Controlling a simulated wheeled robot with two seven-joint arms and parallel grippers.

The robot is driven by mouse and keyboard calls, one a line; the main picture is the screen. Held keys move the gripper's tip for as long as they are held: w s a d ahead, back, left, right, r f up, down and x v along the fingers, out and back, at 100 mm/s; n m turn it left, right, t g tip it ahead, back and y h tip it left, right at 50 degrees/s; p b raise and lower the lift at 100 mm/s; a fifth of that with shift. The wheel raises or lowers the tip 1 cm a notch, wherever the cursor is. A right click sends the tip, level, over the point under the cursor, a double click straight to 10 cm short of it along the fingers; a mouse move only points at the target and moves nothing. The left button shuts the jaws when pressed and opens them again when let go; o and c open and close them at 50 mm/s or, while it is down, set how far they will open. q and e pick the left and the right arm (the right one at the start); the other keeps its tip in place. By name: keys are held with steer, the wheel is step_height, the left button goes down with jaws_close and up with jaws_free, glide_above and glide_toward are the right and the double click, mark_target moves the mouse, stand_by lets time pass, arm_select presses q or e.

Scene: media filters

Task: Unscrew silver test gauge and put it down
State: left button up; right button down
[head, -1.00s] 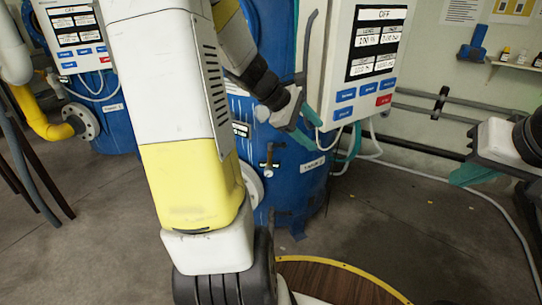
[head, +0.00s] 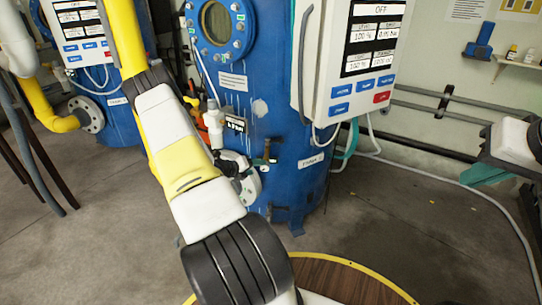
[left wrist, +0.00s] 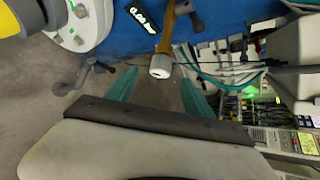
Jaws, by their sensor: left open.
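In the left wrist view, a small silver-grey round piece (left wrist: 160,67) sits on the end of a brass stem (left wrist: 167,35) from the blue tank. I take it for the silver test gauge; no readable face shows on it. My left gripper (left wrist: 158,78) is open, its teal fingers apart on either side of the silver piece in the picture. Contact cannot be judged. In the head view, the brass fitting (head: 266,152) stands on the tank front, and my left arm mostly hides the left gripper. My right gripper (head: 486,174) is partly in view at the right edge.
A white flange (left wrist: 80,20) and a dark handle (left wrist: 80,75) are close to the left finger. A control panel (head: 350,65) hangs right of the tank.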

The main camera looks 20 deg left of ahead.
mark_target(263, 167)
arm_select(q)
steer(key=shift+x, duration=2.65)
jaws_close()
steer(key=shift+s+a+f+n+t+h, duration=0.1)
steer(key=shift+f+n+t+h, duration=0.15)
steer(key=shift+n+t+h, duration=0.2)
steer(key=shift+c, duration=2.1)
jaws_free()
steer(key=shift+r+n+h, duration=0.1)
steer(key=shift+n+h, duration=0.15)
steer(key=o, duration=0.4)
